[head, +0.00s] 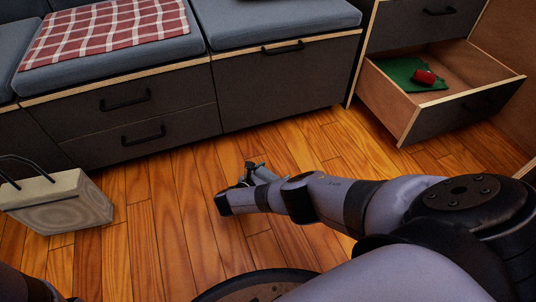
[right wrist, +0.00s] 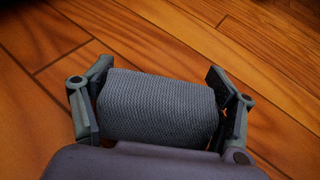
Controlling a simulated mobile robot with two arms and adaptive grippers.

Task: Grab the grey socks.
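The grey socks (right wrist: 158,106) show in the right wrist view as a ribbed grey bundle between my right gripper's two fingers. The finger pads press against the left and right sides of the bundle, and its near edge is hidden by the gripper body. In the head view my right gripper (head: 254,172) is low over the wooden floor, in front of the drawer cabinets. There the socks are mostly hidden by the gripper, and I cannot tell whether they touch the floor. My left gripper is not in view.
A pale bag or basket with a dark handle (head: 58,203) stands on the floor at the left. An open drawer (head: 405,116) at the upper right holds a green cloth (head: 402,73) and a red item (head: 426,77). Bench drawers (head: 290,84) line the back. Floor between is clear.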

